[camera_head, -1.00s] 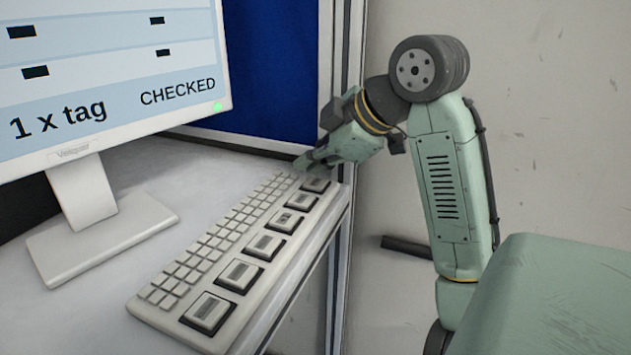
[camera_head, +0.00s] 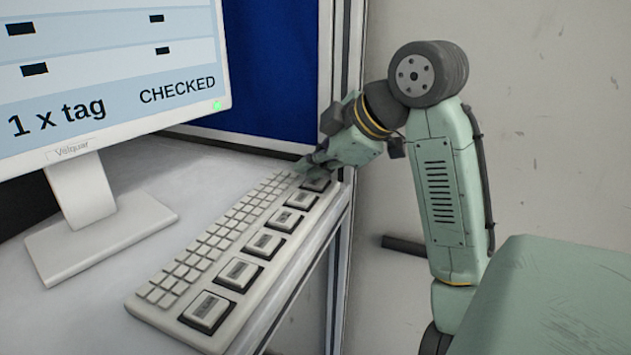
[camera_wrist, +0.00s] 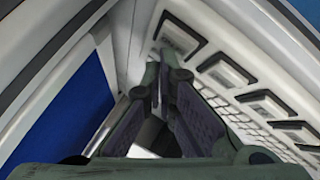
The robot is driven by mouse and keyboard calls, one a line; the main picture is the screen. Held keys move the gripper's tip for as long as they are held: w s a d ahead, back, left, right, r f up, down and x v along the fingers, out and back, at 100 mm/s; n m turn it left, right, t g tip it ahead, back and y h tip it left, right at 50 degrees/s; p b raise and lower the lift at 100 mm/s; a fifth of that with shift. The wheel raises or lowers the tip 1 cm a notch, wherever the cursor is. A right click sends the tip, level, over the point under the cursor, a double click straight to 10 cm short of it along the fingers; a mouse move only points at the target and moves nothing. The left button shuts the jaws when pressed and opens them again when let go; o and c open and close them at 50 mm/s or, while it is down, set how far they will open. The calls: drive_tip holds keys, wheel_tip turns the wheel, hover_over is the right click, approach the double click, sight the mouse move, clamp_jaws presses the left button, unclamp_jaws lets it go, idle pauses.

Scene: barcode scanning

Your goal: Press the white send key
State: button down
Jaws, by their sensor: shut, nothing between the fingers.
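The pale keyboard (camera_head: 163,309) lies along the desk's front edge, with a row of large, pale, dark-rimmed keys on its right side. Their labels are too small to read, so I cannot tell which is the send key by its print. My gripper (camera_head: 307,164) is shut and empty at the keyboard's far end, beside the farthest large key (camera_head: 316,184). In the wrist view, my gripper (camera_wrist: 165,64) points at the keyboard's end, with the end large key (camera_wrist: 180,38) just beyond the fingertips. I cannot tell whether they touch it.
A monitor (camera_head: 95,95) on a white stand reads "1 x tag" and "CHECKED", with a small green light. A blue panel (camera_head: 275,70) and a metal frame post (camera_head: 350,45) stand close behind my gripper. The desk (camera_head: 175,180) between stand and keyboard is clear.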

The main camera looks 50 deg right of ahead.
sight(313, 183)
drive_tip(key=shift+f, duration=0.45)
idle(0.7)
drive_tip(key=shift+r, duration=0.15)
drive_tip(key=shift+r+p, duration=0.5)
drive_tip(key=shift+r, duration=0.25)
drive_tip(key=shift+r, duration=0.1)
wheel_tip(313, 183, up, 5)
drive_tip(key=p, duration=0.4)
drive_tip(key=shift+f, duration=0.2)
idle(0.6)
